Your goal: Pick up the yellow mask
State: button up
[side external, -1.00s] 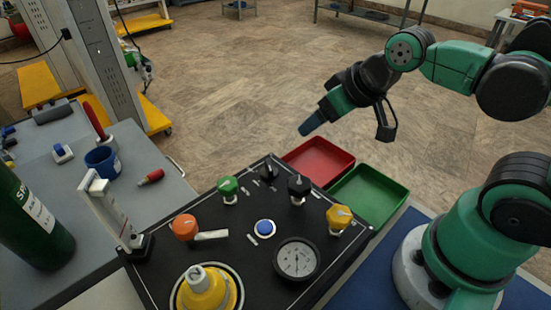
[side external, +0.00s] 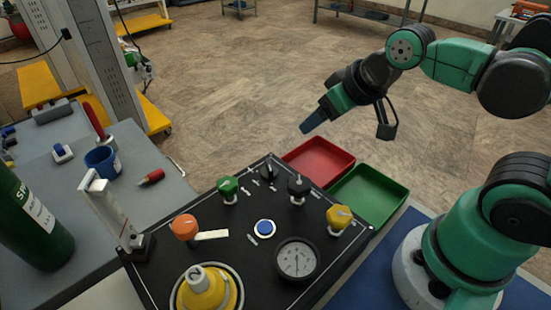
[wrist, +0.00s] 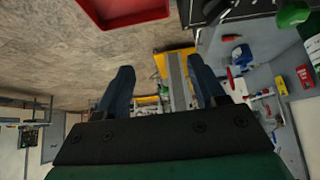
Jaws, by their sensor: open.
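A yellow dome-shaped piece with a grey top (side external: 207,288), which looks like the yellow mask, sits in a round ring on the black panel (side external: 187,259). It is at the bottom of the side view, cut by the frame edge. I do not make it out in the wrist view. My gripper (side external: 313,122) is up and to the right of it, in the air beyond the panel's far edge. In the wrist view my gripper's (wrist: 161,82) two blue fingers are apart with nothing held between them.
The panel carries orange (side external: 185,227), green (side external: 228,188) and yellow (side external: 338,217) knobs and a gauge (side external: 297,259). A red tray (side external: 320,160) and a green tray (side external: 368,195) lie beyond it. A grey bench (side external: 150,190) with a green cylinder (side external: 30,225) stands left.

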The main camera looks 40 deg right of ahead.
notch_tip(320, 180, up, 5)
jog(key=n+g+y, duration=1.1)
jog(key=n+y, duration=0.2)
jog(key=n, duration=0.8)
send_near(194, 274)
jog(key=s+a+r, duration=0.1)
jog(key=a+r, duration=0.3)
notch_tip(194, 274, down, 5)
jog(key=shift+s+f, duration=0.1)
jog(key=shift+f, duration=0.3)
jog(key=shift+s+a+f, duration=0.1)
jog(key=shift+a+f, duration=0.1)
jog(key=shift+f, duration=0.05)
jog(key=shift+x, duration=2.5)
grip_shut()
